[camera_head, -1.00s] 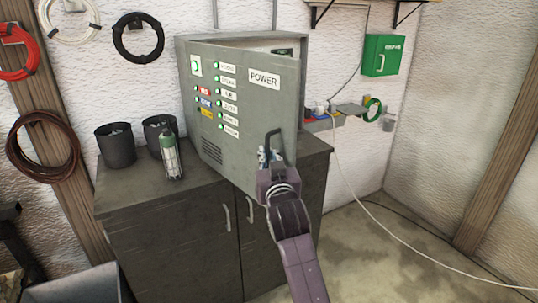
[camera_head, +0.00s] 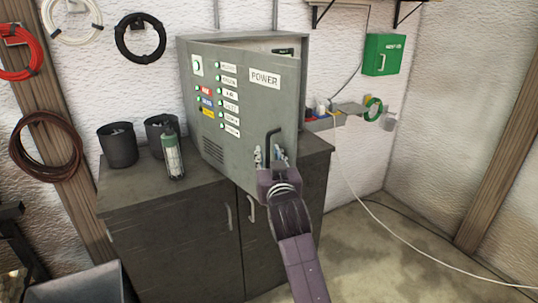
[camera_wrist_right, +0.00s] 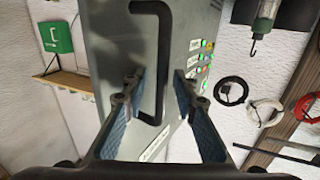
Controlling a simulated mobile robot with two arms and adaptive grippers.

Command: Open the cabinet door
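The grey cabinet (camera_head: 190,60) stands on a dark base unit. Its door (camera_head: 235,110), with a POWER label and rows of coloured labels, is ajar; a gap shows along the top right. The black bar handle (camera_head: 268,143) is near the door's lower right edge. My right gripper (camera_head: 269,157) is at the handle, its fingers apart on either side of it. In the right wrist view the handle (camera_wrist_right: 164,60) lies between the open fingers (camera_wrist_right: 160,85), with space on both sides. My left gripper is not in view.
The dark base unit (camera_head: 165,235) has two dark pots (camera_head: 117,148) and a green-grey cylinder (camera_head: 173,160) on top, left of the cabinet. A small shelf (camera_head: 335,119) and a green wall box (camera_head: 383,55) are at right. A white cable crosses the floor at right.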

